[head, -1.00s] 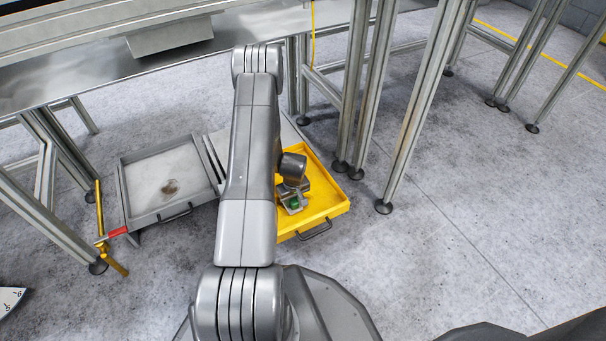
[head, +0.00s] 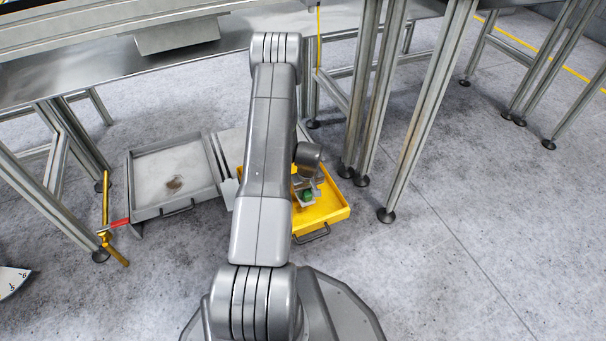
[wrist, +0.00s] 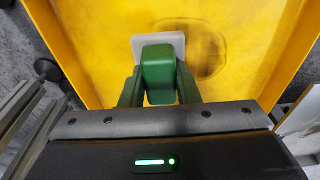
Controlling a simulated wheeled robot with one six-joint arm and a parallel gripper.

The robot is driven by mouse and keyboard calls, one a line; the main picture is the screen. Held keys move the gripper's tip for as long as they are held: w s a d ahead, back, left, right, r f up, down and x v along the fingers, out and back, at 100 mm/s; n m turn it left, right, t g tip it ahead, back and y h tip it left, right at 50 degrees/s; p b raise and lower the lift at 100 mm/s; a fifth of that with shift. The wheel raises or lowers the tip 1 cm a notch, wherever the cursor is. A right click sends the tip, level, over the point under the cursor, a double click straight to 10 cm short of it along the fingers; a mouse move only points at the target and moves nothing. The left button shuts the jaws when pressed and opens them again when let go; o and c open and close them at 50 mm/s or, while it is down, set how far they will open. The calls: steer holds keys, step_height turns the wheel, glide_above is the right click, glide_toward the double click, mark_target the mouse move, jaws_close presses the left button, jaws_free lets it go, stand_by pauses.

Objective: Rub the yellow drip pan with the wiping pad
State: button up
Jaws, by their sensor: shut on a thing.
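The yellow drip pan (head: 328,208) lies on the floor right of my forearm, partly hidden by my arm. It also fills much of the wrist view (wrist: 95,45), with a dark smudge (wrist: 203,52) on its floor. My gripper (head: 306,197) is over the pan. In the wrist view my gripper (wrist: 158,88) is shut on the green handle of the wiping pad (wrist: 157,68). The pad's pale plate shows beyond the handle, left of the smudge. I cannot tell whether the plate touches the pan.
A grey tray (head: 150,212) with a brown stain stands left of the pan. A yellow rod with a red sleeve (head: 121,223) is at its left. Metal frame legs (head: 362,110) stand close behind and right of the pan.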

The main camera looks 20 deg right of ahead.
steer(key=shift+r+p, duration=0.8)
steer(key=shift+r, duration=1.2)
